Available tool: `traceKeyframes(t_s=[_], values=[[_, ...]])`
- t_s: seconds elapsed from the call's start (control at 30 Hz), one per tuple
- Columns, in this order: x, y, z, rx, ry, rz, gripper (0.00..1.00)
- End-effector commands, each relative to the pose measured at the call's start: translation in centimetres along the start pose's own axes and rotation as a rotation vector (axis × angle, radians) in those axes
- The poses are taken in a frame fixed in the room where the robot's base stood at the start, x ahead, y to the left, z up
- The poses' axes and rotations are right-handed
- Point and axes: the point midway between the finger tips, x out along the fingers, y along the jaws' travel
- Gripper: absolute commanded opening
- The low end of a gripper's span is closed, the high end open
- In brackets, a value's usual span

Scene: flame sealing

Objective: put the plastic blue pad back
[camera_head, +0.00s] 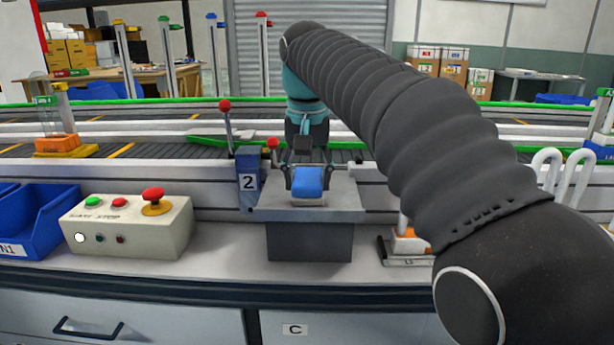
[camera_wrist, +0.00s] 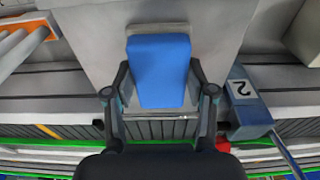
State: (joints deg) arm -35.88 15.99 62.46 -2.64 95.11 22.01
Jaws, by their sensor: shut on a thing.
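The blue pad (camera_head: 308,182) is between the fingers of my gripper (camera_head: 307,185), over the top of the grey stand at the centre. In the wrist view the blue pad (camera_wrist: 160,72) shows with a finger of my gripper (camera_wrist: 160,88) against each side. A pale edge shows around the pad's far end, and a pale block shows just under it in the head view. I cannot tell whether the pad touches that block or hangs slightly above it.
The grey stand (camera_head: 345,200) is on the bench beside a blue post marked 2 (camera_head: 248,182). A button box (camera_head: 130,225) and blue bins (camera_head: 40,222) are at left. An orange-and-white item (camera_head: 408,240) sits at right. The conveyor (camera_head: 180,150) runs behind.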

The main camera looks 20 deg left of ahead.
Motion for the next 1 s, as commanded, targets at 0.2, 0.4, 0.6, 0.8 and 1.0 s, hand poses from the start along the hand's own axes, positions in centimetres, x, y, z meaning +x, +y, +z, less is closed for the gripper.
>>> traceKeyframes(t_s=[0.2, 0.4, 0.6, 0.8, 1.0], values=[[0.2, 0.0, 0.0, 0.000, 0.000, 0.000, 0.80], [0.2, 0.0, 0.0, 0.000, 0.000, 0.000, 0.80], [-0.3, 0.0, 0.0, 0.000, 0.000, 0.000, 0.80], [-2.8, 0.0, -0.1, 0.000, 0.003, -0.001, 0.80], [-5.5, -0.1, -0.1, -0.001, 0.002, -0.001, 0.80]])
